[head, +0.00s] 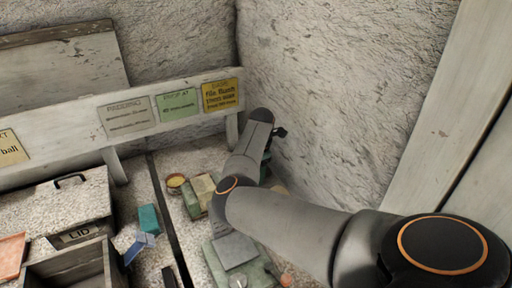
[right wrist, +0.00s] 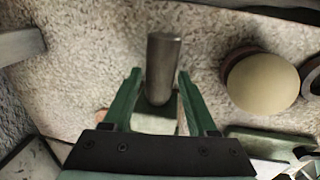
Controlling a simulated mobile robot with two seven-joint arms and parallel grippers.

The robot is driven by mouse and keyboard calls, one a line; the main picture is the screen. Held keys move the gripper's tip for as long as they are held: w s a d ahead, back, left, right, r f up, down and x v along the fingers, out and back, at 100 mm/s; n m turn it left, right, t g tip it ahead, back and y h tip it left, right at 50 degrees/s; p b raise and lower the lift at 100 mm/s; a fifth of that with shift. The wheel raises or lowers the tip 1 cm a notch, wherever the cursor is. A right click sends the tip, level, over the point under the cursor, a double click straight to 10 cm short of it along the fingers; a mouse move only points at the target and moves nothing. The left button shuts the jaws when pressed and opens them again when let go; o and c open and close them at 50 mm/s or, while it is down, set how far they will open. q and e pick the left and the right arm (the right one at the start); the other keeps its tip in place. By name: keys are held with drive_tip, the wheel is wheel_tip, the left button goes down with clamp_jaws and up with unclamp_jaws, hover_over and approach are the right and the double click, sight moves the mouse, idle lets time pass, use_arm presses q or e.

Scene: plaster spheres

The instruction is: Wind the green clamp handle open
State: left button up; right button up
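My right arm reaches across the head view to the wall corner; its gripper end is mostly hidden behind the arm there. In the right wrist view, my right gripper (right wrist: 160,76) has its two green fingers apart. A grey metal cylinder (right wrist: 163,62) stands in line with the gap between them, its lower end between the fingers. I cannot tell whether it touches a finger. I cannot make out a green clamp handle for certain in either view. My left gripper is not in view.
A pale sphere (right wrist: 264,82) sits right of the fingers. In the head view, a green fixture with a grey plate (head: 235,250) lies under my arm. A lidded box (head: 85,205), an open box (head: 65,270) and a teal block (head: 148,218) are at left. The rough wall (head: 340,80) is close.

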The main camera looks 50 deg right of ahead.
clamp_jaws()
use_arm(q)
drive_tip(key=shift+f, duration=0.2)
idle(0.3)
